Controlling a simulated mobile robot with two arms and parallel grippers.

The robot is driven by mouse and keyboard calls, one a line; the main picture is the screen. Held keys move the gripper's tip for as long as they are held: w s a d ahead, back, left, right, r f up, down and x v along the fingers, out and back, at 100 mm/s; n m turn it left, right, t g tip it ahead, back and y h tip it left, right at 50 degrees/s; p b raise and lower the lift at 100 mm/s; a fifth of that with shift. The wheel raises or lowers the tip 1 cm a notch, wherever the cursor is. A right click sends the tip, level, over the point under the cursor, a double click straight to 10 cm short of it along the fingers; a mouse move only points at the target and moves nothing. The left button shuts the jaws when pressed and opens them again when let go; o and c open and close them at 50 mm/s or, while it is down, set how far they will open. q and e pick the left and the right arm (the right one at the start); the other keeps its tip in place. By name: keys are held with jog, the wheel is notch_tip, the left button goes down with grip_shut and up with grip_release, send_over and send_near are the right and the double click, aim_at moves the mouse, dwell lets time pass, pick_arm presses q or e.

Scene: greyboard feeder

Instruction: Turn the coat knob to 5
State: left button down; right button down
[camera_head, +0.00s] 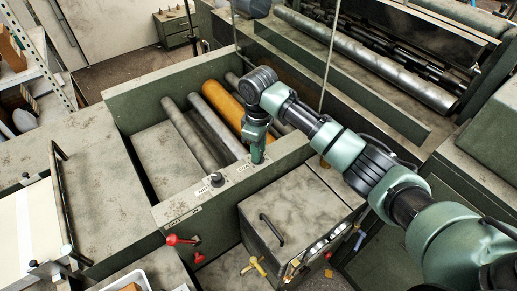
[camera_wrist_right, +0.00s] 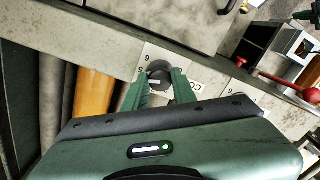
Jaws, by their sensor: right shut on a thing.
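The coat knob (camera_wrist_right: 159,68) is a dark round knob on a pale dial plate in the right wrist view. The digits 6 and 5 show on the plate to its left, and the letters "CO" to its right. A pale mark shows on the knob; its exact setting is too small to tell. My right gripper (camera_wrist_right: 157,84) has its two green fingers on either side of the knob, shut on it. In the head view my right gripper (camera_head: 257,157) points down onto the green panel rail and hides the knob. My left gripper is not in view.
A second knob (camera_head: 216,179) stands on the rail to the left. A red lever (camera_head: 178,240) and a yellow handle (camera_head: 255,264) are below. Grey and orange rollers (camera_head: 222,105) lie behind the rail. A lidded box (camera_head: 300,215) with a black handle stands in front.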

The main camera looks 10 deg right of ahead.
jog(key=shift+m, duration=0.7)
jog(key=c, duration=1.1)
grip_release()
jog(key=shift+c, duration=0.2)
jog(key=shift+w+r+b, duration=0.1)
jog(key=shift+r+b, duration=0.2)
jog(key=shift+r, duration=0.25)
notch_tip(320, 180, up, 7)
jog(key=shift+f+b, duration=0.1)
jog(key=shift+b, duration=0.95)
